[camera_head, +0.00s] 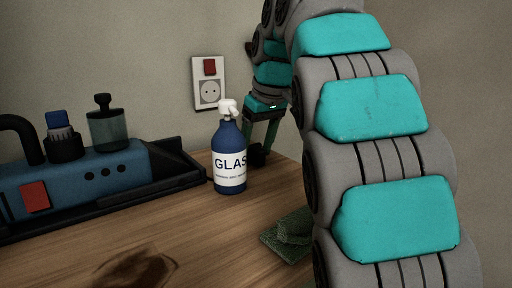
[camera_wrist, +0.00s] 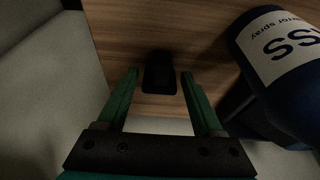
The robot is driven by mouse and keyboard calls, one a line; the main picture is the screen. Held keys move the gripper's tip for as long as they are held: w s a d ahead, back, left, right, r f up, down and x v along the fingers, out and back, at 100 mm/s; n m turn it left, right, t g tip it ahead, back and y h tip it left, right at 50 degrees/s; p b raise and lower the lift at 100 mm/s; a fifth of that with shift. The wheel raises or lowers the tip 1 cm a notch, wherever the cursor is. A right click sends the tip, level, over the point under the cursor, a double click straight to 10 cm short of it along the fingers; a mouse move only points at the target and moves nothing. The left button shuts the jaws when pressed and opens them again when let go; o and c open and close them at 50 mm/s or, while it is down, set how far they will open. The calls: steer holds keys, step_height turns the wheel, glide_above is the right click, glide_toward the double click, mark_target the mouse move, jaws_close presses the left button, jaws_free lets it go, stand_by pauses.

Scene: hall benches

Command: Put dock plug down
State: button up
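The dock plug, a small black block (camera_wrist: 159,72), is on the wooden bench top near its edge in the wrist view. My gripper (camera_wrist: 159,76) points down at it with its two green fingers spread. The fingertips are on either side of the plug, with a narrow strip of wood showing between each tip and the plug. In the head view my gripper (camera_head: 258,146) is behind the spray bottle, and a dark piece (camera_head: 256,156), seemingly the plug, shows at its fingertips. The bottle partly hides this spot.
A blue spray bottle (camera_head: 229,157) stands close beside my gripper. A blue dock (camera_head: 83,176) with a black tray is at left. A wall socket (camera_head: 210,93) is behind. A green pad (camera_head: 288,238) and dark stain (camera_head: 130,272) are on the bench (camera_head: 190,235); its middle is clear.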

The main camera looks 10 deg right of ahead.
mark_target(261, 150)
steer(key=shift+o, duration=0.7)
steer(key=shift+w+p+v, duration=0.2)
steer(key=shift+p+v, duration=0.5)
steer(key=shift+v, duration=0.35)
steer(key=p+v, duration=0.3)
steer(key=v, duration=0.2)
steer(key=shift+a, duration=0.15)
steer(key=s+d, duration=0.1)
steer(key=s, duration=0.2)
steer(key=s+d+b, duration=0.1)
steer(key=s, duration=0.2)
steer(key=s+d+b, duration=0.1)
steer(key=s+d, duration=0.1)
steer(key=s, duration=0.1)
steer(key=shift+s+f, duration=0.35)
steer(key=shift+s+d, duration=0.3)
steer(key=shift+s, duration=0.25)
